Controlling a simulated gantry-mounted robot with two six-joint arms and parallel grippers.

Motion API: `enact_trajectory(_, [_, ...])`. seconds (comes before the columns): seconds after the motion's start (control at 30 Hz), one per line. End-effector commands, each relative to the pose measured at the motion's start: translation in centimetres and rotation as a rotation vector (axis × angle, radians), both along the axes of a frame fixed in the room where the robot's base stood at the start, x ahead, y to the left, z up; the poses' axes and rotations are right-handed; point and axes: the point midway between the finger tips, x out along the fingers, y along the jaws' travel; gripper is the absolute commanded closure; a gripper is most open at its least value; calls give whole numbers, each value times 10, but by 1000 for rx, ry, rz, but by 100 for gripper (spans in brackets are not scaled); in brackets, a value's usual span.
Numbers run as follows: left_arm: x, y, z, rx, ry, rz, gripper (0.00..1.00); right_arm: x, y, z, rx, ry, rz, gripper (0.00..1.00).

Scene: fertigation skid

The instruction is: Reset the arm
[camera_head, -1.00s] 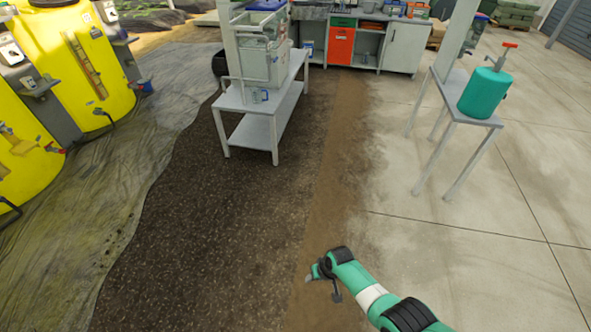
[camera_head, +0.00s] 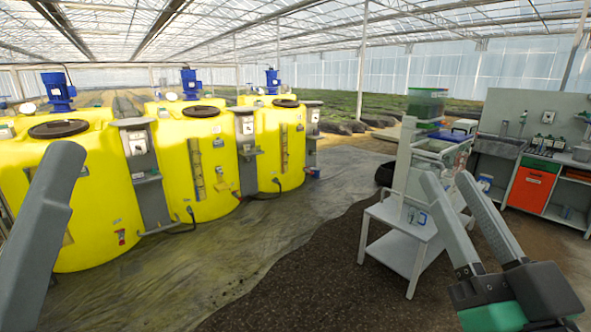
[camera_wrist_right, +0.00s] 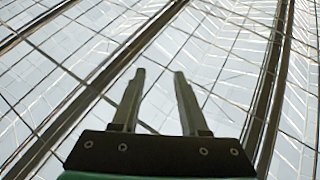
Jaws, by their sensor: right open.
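My right gripper (camera_head: 446,177) is raised at the lower right of the head view, its two grey fingers pointing up. The fingers stand apart with nothing between them. In the right wrist view the same gripper (camera_wrist_right: 160,73) is open and empty against the glass roof (camera_wrist_right: 235,60). A grey finger of my left gripper (camera_head: 45,220) shows large at the left edge of the head view.
Several yellow tanks (camera_head: 205,160) with blue motors stand at the left. A white cart (camera_head: 395,215) holding a grey bin (camera_head: 440,155) stands behind my right gripper. A workbench with an orange cabinet door (camera_head: 530,190) is at the far right.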

Motion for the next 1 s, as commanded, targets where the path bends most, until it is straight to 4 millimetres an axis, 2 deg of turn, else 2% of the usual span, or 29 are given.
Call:
enact_trajectory(0.03, [0,0,0,0,0,0,0,-28,-3,21,-4,-85,-12,56])
enact_trajectory(0.17, [0,0,0,0,0,0,0,-104,-11,60,-17,-292,-58,56])
enact_trajectory(0.2, [1,0,26,0,3,0,0,-105,-12,88,-40,-299,-83,56])
enact_trajectory(0.23, [1,0,45,0,3,0,0,-102,-11,106,-39,-292,-81,56])
enact_trajectory(0.47, [0,0,146,0,-1,0,0,-101,-12,205,-38,-288,-79,56])
enact_trajectory(0.7, [0,0,264,0,-1,0,0,-101,-11,322,-37,-287,-79,56])
enact_trajectory(0.83, [0,0,305,0,-1,0,0,-100,-11,363,-37,-286,-79,56])
enact_trajectory(0.9, [0,0,316,0,0,0,0,-100,-11,374,-37,-286,-79,56])
enact_trajectory(1.0, [0,0,320,0,0,0,0,-100,-12,379,-37,-286,-79,56])
